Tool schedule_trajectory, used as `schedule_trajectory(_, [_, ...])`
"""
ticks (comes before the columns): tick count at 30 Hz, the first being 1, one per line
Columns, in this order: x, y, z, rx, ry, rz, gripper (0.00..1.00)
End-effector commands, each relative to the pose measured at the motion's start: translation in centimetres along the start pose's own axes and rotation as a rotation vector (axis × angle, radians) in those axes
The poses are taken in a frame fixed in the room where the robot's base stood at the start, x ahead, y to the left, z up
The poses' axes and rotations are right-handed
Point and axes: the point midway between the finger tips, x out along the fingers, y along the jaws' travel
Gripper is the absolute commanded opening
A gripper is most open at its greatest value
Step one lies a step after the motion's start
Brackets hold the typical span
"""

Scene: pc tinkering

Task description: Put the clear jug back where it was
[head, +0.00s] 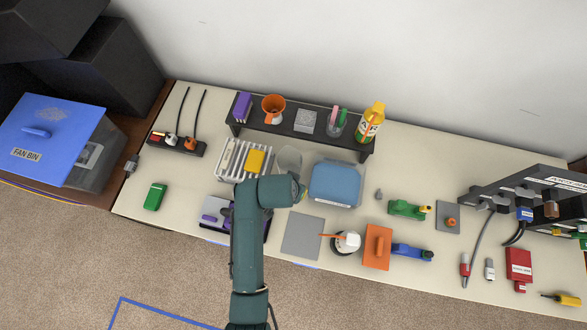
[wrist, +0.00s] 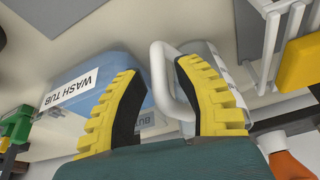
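The clear jug (head: 289,160) stands between the drying rack and the blue tub, partly hidden by my arm in the head view. In the wrist view the jug (wrist: 208,62) shows its pale handle toward my gripper (wrist: 160,76). The two yellow fingers are apart, with the upright bar of the handle between them. A gap shows beside the handle, so the fingers do not look closed on it. The lower part of the jug is hidden behind the right finger.
The blue wash tub (head: 336,183) stands close on the jug's right. The white rack (head: 230,160) with a yellow block (head: 256,161) is on its left. A dark raised shelf (head: 270,131) holding several items is behind. A grey mat (head: 303,235) lies bare in front.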

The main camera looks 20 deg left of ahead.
Motion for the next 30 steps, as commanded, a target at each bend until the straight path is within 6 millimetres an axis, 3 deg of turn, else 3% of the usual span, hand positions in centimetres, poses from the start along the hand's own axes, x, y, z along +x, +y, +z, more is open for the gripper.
schedule_trajectory(9, [-7.4,-0.1,-0.2,-0.001,0.005,-0.002,0.33])
schedule_trajectory(15, [-11.0,-0.1,-0.1,0.000,0.003,-0.001,0.33])
schedule_trajectory(26, [-11.9,0.0,-0.2,0.001,0.005,-0.002,0.33])
schedule_trajectory(28, [-12.7,0.1,-1.6,0.008,0.049,-0.022,0.33])
schedule_trajectory(30, [-14.8,0.7,-4.9,0.022,0.162,-0.066,0.33])
